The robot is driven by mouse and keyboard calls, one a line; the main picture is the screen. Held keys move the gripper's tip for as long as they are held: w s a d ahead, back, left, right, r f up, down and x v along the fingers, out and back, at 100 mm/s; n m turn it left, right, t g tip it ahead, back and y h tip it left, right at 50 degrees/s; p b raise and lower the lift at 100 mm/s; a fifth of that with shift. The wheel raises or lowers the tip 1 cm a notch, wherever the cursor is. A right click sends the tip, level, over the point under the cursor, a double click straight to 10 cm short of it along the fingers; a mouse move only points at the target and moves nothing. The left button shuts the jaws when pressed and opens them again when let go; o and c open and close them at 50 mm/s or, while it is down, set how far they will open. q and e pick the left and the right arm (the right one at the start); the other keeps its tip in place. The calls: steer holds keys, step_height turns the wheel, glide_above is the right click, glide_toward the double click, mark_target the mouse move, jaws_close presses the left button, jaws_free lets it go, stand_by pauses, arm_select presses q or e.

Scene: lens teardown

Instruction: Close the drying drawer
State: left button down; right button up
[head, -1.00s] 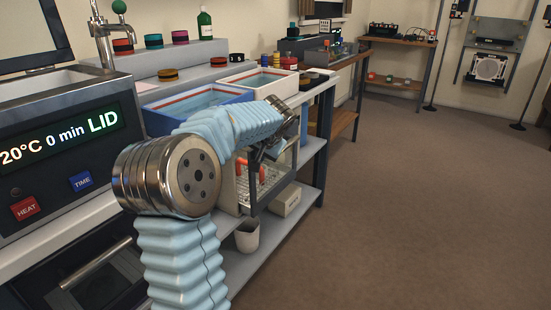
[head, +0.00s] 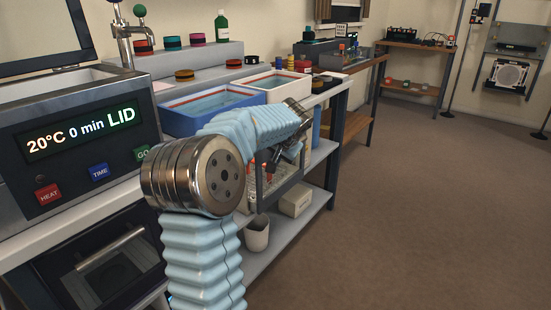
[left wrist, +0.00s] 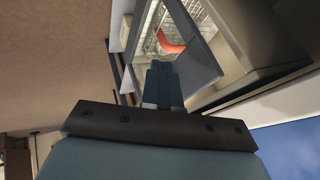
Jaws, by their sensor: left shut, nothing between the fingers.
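The drying drawer has a dark grey front frame (head: 281,186) under the bench top in the head view, partly hidden by my left arm. In the left wrist view its grey frame (left wrist: 196,62) surrounds a wire rack, with an orange-red piece (left wrist: 172,48) inside. The drawer stands at least partly open. My left gripper (left wrist: 163,70) is shut and empty, with its fingertips at the frame's edge in the wrist view. I cannot tell whether they touch it. In the head view the left gripper is mostly hidden against the drawer. My right gripper is not in view.
A blue tray (head: 166,123) and a white tray (head: 248,83) sit on the bench above. A white bin (head: 257,236) and a pale box (head: 295,202) stand on the lower shelf. A heated unit with a LID display (head: 80,135) is at left. The floor at right is clear.

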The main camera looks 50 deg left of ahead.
arm_select(q)
steer(key=v, duration=1)
steer(key=m+g+y+b, duration=0.8)
steer(key=m+y+b, duration=0.3)
steer(key=m, duration=0.8)
glide_toward(263, 156)
steer(key=b+x, duration=0.1)
steer(key=x, duration=0.5)
steer(key=shift+s+a+f+b, duration=0.1)
steer(key=shift+a+b, duration=0.3)
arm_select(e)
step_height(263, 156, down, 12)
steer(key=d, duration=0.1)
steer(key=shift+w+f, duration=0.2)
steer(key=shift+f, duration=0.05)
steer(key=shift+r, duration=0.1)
